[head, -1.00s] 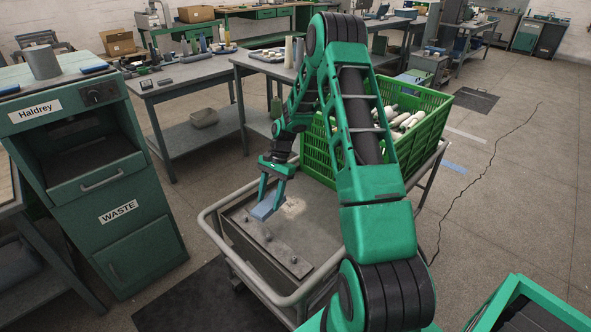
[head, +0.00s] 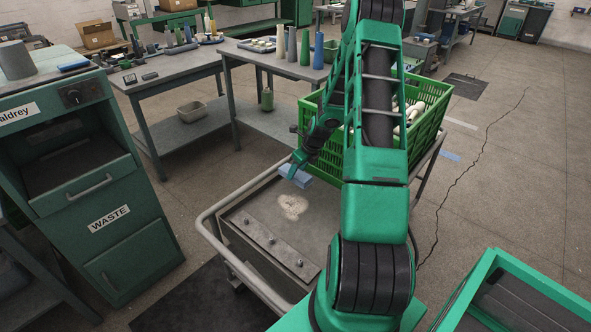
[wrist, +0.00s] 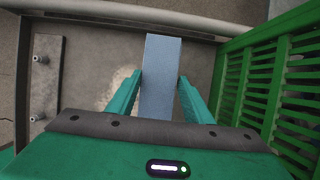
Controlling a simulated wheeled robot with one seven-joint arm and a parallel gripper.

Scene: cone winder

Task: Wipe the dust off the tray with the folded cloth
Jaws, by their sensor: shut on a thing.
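My gripper (head: 293,172) is shut on the folded cloth (head: 296,177), a pale blue pad. In the wrist view the cloth (wrist: 161,80) sticks out between the two teal fingers (wrist: 160,88). The grey tray (head: 258,203) is the top of a cart with a pale tube rail. A pale dust patch (head: 292,206) lies near its middle; in the wrist view the dust (wrist: 122,88) shows left of the cloth, partly hidden by a finger. The cloth is at the tray's far side, beyond the dust. I cannot tell whether it touches the tray.
A green crate (head: 425,125) with white cones stands at the tray's right end, close to my gripper. A metal bar with knobs (head: 270,240) lies along the tray's near left edge. A green WASTE cabinet (head: 125,235) stands to the left.

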